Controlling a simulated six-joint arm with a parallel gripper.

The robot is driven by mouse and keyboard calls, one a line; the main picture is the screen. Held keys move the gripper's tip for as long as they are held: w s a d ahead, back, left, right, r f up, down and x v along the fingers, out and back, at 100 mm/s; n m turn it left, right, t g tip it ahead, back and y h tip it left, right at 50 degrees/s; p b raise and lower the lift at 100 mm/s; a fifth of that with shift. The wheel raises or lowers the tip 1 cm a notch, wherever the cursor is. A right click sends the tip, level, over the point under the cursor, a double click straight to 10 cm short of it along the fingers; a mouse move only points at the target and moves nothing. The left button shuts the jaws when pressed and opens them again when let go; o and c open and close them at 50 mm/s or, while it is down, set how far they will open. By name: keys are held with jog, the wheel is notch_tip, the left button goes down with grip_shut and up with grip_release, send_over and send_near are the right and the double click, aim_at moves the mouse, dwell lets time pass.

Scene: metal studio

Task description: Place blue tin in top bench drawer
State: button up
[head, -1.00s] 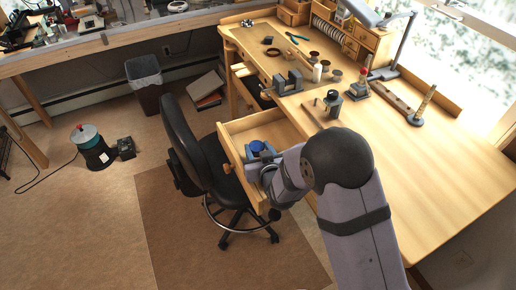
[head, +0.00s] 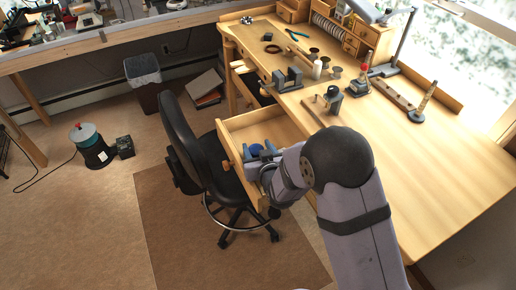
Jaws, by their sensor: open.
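The top bench drawer (head: 237,134) is pulled out from the wooden bench, above the black chair's seat. The blue tin (head: 256,149) is inside the drawer, between the fingers of my gripper (head: 257,152). My gripper is open and reaches down into the drawer from the right. The tin is small and partly hidden by the fingers, and I cannot tell whether either finger touches it. The drawer's right part is hidden behind my arm.
A black office chair (head: 184,130) stands close against the drawer's left side. On the bench (head: 420,185) are a vise (head: 289,79), a small press (head: 333,98), a wooden block with pegs and a lamp. The bench's front right is clear.

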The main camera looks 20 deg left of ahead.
jog(key=shift+r+p, duration=0.75)
jog(key=shift+p, duration=0.15)
jog(key=b+v, duration=0.2)
jog(key=v, duration=1)
jog(key=shift+f+b, duration=0.2)
jog(key=shift+b, duration=0.1)
